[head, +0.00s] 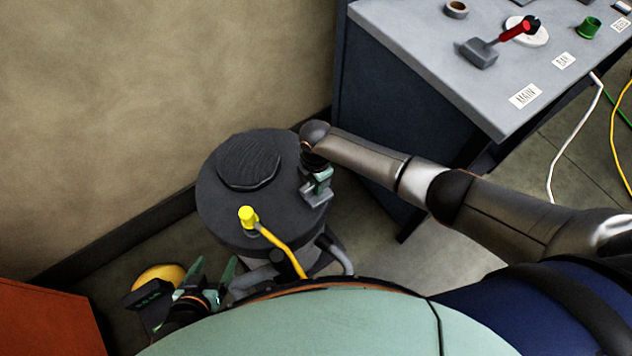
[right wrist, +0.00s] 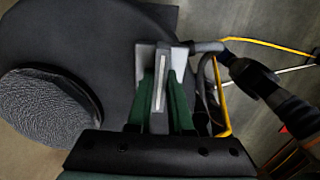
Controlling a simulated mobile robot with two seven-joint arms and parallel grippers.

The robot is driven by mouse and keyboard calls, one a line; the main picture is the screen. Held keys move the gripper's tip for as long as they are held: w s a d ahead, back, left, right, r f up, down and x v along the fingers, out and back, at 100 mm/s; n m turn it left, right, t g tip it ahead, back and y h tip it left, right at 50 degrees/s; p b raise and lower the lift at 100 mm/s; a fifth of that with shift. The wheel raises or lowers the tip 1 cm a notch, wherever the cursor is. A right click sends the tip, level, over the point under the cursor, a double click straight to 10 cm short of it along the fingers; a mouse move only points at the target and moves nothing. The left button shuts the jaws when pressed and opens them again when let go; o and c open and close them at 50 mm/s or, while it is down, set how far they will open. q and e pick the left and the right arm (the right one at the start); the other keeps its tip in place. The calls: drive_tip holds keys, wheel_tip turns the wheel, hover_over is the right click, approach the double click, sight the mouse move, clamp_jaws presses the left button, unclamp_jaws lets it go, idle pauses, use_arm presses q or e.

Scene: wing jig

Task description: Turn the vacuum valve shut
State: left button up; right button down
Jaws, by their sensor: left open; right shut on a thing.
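The vacuum unit (head: 215,205) is a dark, round drum against the wall, with a ribbed round cap on top; its dark top also fills the left of the right wrist view (right wrist: 95,40). My right gripper (head: 316,190) is over the drum's right edge. In the right wrist view its green fingers (right wrist: 160,95) are shut on a thin grey upright plate (right wrist: 159,100), which looks like the valve handle. The valve body below is hidden, so I cannot tell how far it is turned. My left gripper (head: 213,271) is open and empty, low beside the drum.
A yellow fitting (head: 248,217) with a yellow hose (head: 284,247) stands at the drum's front edge. A workbench (head: 440,45) is at the upper right, an orange box (head: 50,320) at the lower left. A yellow round object (head: 160,275) lies near my left gripper. Cables run across the floor at right.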

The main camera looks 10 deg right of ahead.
drive_tip(key=shift+w+d+r, duration=0.1)
idle(0.3)
drive_tip(key=c, duration=0.8)
unclamp_jaws()
drive_tip(key=shift+r, duration=0.55)
wheel_tip(320, 180, up, 11)
drive_tip(key=shift+r+p, duration=0.2)
drive_tip(key=shift+p, duration=0.65)
